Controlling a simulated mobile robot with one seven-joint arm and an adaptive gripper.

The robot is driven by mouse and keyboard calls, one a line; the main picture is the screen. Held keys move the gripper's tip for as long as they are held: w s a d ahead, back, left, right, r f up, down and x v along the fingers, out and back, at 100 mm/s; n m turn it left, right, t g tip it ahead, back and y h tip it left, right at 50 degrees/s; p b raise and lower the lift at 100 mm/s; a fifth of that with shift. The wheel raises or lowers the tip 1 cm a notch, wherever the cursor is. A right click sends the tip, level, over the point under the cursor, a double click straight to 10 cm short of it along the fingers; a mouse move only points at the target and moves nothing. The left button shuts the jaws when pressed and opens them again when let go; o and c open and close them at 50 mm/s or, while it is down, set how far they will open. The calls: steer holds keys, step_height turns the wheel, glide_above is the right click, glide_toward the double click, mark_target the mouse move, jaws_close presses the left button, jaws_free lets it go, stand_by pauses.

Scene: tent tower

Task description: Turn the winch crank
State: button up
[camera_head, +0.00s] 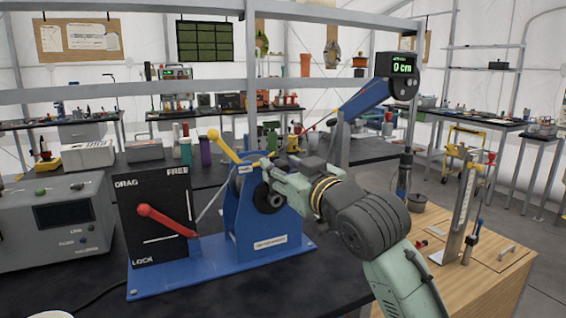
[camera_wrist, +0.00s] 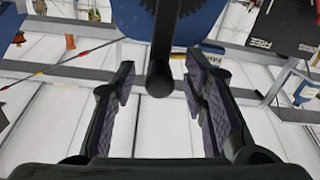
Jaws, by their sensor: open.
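The winch (camera_head: 262,222) is a blue frame on a blue base plate on the dark bench, with a yellow lever (camera_head: 223,147) on top. Its dark crank (camera_wrist: 161,45) shows in the wrist view as a bar ending in a round black grip (camera_wrist: 160,79). My gripper (camera_wrist: 160,92) is open, with one finger on each side of the grip and visible gaps between. In the head view my arm comes from the lower right to the winch's right side, and the crank grip is largely hidden there.
A black panel (camera_head: 155,221) marked DRAG, FREE and LOCK carries a red lever (camera_head: 165,220) left of the winch. A display (camera_head: 401,66) on a blue boom reads 0 cm. A grey instrument box (camera_head: 60,223) stands at left. A wooden cabinet (camera_head: 480,285) stands at right.

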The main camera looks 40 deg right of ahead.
steer(key=shift+w, duration=0.2)
jaws_close()
stand_by(0.5)
stand_by(0.3)
